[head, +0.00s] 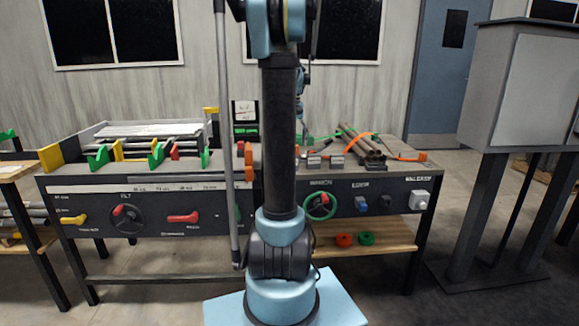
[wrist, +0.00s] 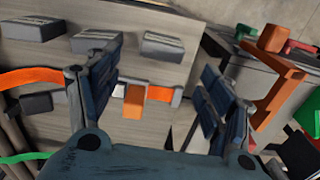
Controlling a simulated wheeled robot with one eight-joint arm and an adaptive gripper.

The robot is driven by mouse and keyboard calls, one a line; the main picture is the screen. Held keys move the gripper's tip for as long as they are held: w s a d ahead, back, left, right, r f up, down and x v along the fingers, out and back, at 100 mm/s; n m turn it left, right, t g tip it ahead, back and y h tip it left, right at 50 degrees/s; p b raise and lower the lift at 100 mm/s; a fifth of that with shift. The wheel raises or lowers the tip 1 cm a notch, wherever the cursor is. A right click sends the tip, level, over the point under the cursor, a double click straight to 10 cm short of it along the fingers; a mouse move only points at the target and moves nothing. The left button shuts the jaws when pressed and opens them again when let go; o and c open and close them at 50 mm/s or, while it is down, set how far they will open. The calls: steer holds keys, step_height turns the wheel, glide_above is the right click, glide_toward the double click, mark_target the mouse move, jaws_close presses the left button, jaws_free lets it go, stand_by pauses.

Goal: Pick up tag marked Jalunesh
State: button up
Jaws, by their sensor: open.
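Three small grey blocks with pale label faces lie in a row on the bench top in the wrist view: a left one (wrist: 35,28), a middle one (wrist: 98,41) and a right one (wrist: 162,44). Their print is too small to read, so I cannot tell which is marked Jalunesh. Such blocks also show on the bench in the head view (head: 337,160). My gripper (wrist: 162,60) is open and empty, its fingers spread above the bench, with the left finger close to the middle block. In the head view my arm partly hides the gripper.
An orange strap (wrist: 45,76) with an orange block (wrist: 133,101) lies below the labelled blocks. An orange bracket (wrist: 277,95) stands near the right finger. Pipes (head: 362,142) and green and orange lines lie on the bench's right side.

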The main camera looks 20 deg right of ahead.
steer(key=shift+s+a+f, duration=0.1)
steer(key=shift+f, duration=1.9)
steer(key=shift+s+a+f, duration=0.1)
steer(key=shift+f, duration=1.85)
steer(key=shift+c, duration=0.3)
steer(key=c, duration=1)
